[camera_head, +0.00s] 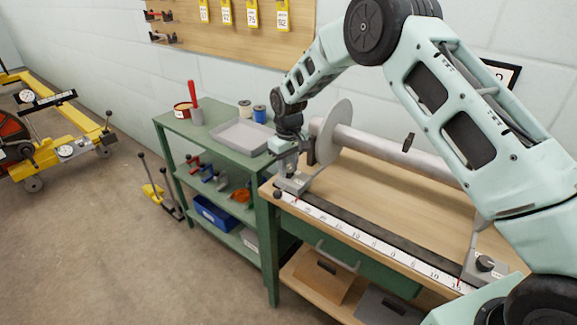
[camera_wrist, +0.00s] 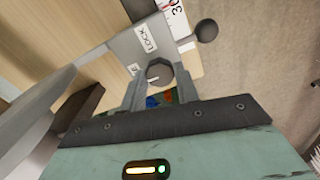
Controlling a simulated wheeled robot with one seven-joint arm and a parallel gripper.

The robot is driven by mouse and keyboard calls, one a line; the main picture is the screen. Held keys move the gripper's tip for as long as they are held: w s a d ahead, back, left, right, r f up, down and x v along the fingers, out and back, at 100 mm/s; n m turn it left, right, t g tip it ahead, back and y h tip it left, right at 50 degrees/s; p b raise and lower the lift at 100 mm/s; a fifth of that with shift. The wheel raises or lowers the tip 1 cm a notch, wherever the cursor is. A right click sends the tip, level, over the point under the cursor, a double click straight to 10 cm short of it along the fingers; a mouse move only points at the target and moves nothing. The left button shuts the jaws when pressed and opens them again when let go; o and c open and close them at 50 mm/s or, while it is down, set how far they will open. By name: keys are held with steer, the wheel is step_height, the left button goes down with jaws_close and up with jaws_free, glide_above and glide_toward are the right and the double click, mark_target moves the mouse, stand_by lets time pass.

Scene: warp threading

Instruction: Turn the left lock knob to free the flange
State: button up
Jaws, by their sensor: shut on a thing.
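In the wrist view the left lock knob (camera_wrist: 159,71), a dark grey round knob with a white mark, sits between the two fingertips of my gripper (camera_wrist: 160,82). The fingers are closed on its sides. A grey plate with a LOCK label (camera_wrist: 147,38) is just beyond it; a second label is partly covered. In the head view my gripper (camera_head: 284,152) is at the left bracket (camera_head: 293,183), and the knob is hidden there. The grey disc flange (camera_head: 337,122) stands upright around the left end of the beam (camera_head: 385,148), beside my gripper.
A ruler (camera_head: 350,235) runs along the bench front to a right bracket with a dark knob (camera_head: 485,263). A black ball-ended lever (camera_wrist: 205,31) is close to the left bracket. A green shelf with a grey tray (camera_head: 243,137) stands at left. My arm spans above the bench.

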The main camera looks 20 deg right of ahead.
mark_target(288, 170)
stand_by(0.5)
steer(key=o, duration=1)
step_height(288, 170, up, 18)
steer(key=shift+f+b, duration=0.25)
steer(key=shift+b, duration=0.55)
